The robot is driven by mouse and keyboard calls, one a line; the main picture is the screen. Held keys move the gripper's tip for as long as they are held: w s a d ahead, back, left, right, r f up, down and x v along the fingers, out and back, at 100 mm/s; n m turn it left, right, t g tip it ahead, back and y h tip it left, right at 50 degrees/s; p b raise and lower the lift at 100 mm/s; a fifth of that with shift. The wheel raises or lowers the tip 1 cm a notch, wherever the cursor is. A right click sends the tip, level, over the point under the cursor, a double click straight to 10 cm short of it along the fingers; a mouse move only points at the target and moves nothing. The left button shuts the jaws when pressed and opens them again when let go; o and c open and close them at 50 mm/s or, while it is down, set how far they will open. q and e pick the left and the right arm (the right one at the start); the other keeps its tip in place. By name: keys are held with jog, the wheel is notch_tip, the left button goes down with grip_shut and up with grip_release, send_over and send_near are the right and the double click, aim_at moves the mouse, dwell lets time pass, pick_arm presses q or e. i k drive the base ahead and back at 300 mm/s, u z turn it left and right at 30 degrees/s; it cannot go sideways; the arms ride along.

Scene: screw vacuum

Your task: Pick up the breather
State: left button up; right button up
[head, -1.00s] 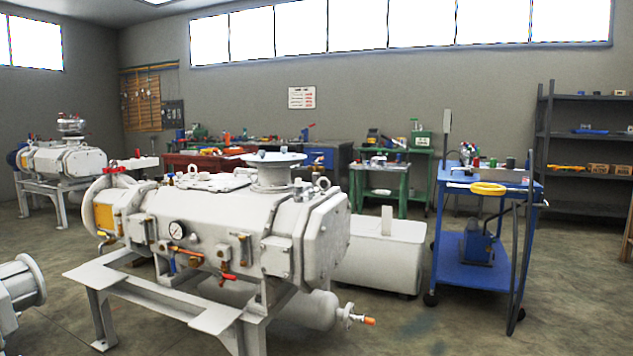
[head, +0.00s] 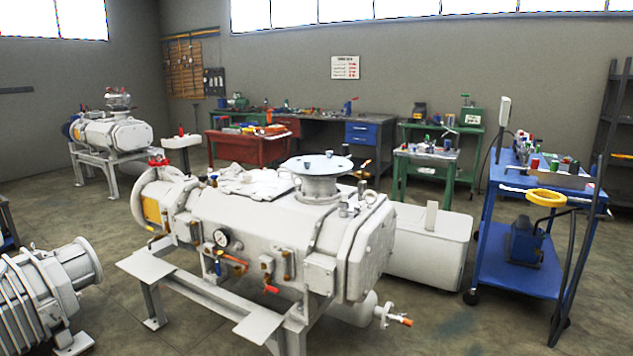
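The large white screw vacuum pump (head: 270,235) stands on its frame in the middle of the head view. Small fittings sit on its top: one at the left end (head: 213,179), a small grey piece on the round top flange (head: 329,154), and small upright fittings at the right end (head: 362,189). I cannot tell which of these, if any, is the breather; they are too small to make out. Neither of my grippers shows in the view.
A blue cart (head: 520,285) with a yellow ring (head: 546,197) stands at the right. A white tank (head: 428,245) sits behind the pump. Another grey machine (head: 45,290) is at the lower left. Green and red workbenches (head: 240,147) line the back. Bare floor lies between.

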aim_at(362, 184)
jog(key=u, duration=0.4)
jog(key=i, duration=1.25)
jog(key=z, duration=0.05)
